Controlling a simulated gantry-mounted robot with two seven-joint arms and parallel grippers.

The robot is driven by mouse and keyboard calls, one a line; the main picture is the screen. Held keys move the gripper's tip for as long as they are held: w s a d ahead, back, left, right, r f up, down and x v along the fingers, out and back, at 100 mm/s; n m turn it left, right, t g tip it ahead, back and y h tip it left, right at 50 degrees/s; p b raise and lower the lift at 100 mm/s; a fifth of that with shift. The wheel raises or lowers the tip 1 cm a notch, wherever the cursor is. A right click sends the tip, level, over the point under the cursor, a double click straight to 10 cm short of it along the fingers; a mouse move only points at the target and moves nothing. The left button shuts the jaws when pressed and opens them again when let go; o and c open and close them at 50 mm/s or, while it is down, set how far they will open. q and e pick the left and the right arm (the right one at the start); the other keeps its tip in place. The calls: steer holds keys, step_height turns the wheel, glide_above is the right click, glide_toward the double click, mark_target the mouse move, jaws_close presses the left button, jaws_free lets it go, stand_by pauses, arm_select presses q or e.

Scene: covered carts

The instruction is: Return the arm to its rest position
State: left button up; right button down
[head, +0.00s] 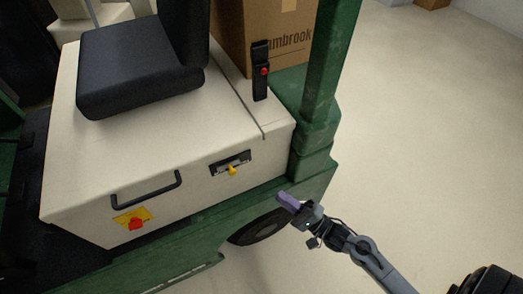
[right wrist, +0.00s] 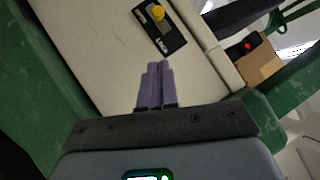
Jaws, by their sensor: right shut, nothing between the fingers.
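My right gripper (head: 287,202) has purple fingers and is in front of the cart's green lower side, to the right of the yellow knob. It also shows in the right wrist view (right wrist: 155,84), with its fingers together and nothing between them. My right arm (head: 365,252) reaches in from the lower right. My left gripper is in neither view.
A green vehicle with a cream cover (head: 75,170) carries a black seat (head: 145,60). Its front has a yellow knob (head: 232,171), a black handle (head: 145,188) and a red switch (head: 136,224). A green post (head: 328,60) rises beside a cardboard box (head: 250,30).

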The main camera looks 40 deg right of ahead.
steer(key=a+r+n+g+h+p, duration=0.4)
steer(key=a+r+n+g+p, duration=0.1)
steer(key=a+r+p, duration=0.25)
steer(key=s+d+f+n+g+h, duration=0.2)
steer(key=s+f+n+g, duration=0.1)
steer(key=s+n+g, duration=0.35)
steer(key=s+d+f+n+g+h, duration=0.1)
steer(key=s+f+n+g+h, duration=0.1)
steer(key=s+n+g, duration=0.5)
step_height(320, 180, up, 38)
steer(key=w+t+p, duration=0.1)
steer(key=t+p, duration=0.1)
steer(key=p, duration=3.6)
steer(key=shift+n, duration=0.45)
